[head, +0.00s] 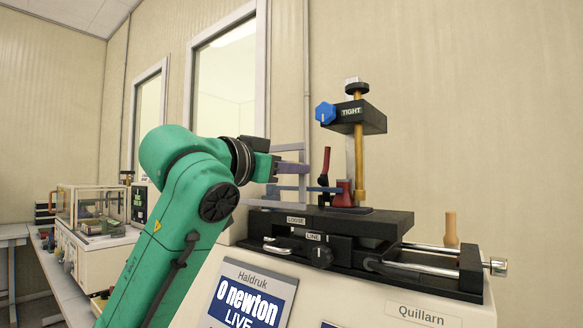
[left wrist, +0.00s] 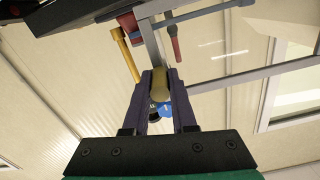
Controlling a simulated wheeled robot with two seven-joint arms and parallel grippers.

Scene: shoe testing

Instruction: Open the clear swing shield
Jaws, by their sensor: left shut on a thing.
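The clear swing shield (head: 304,185) shows in the head view as a thin grey frame in front of the test machine, left of its red clamp. Its clear pane is hard to make out. Grey frame bars also show in the left wrist view (left wrist: 250,71). My left gripper (head: 302,168) is at the shield frame. In the left wrist view its purple fingers (left wrist: 159,84) are shut on a tan handle (left wrist: 159,80). How the handle joins the frame is hidden. My right gripper is not in view.
The test machine has a black base (head: 330,222), a blue knob (head: 325,113) on a block marked TIGHT, and a red lever (head: 325,163) close to the shield. A tan peg (head: 451,229) stands at the right. Another bench with a clear-sided box (head: 92,205) is at the left.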

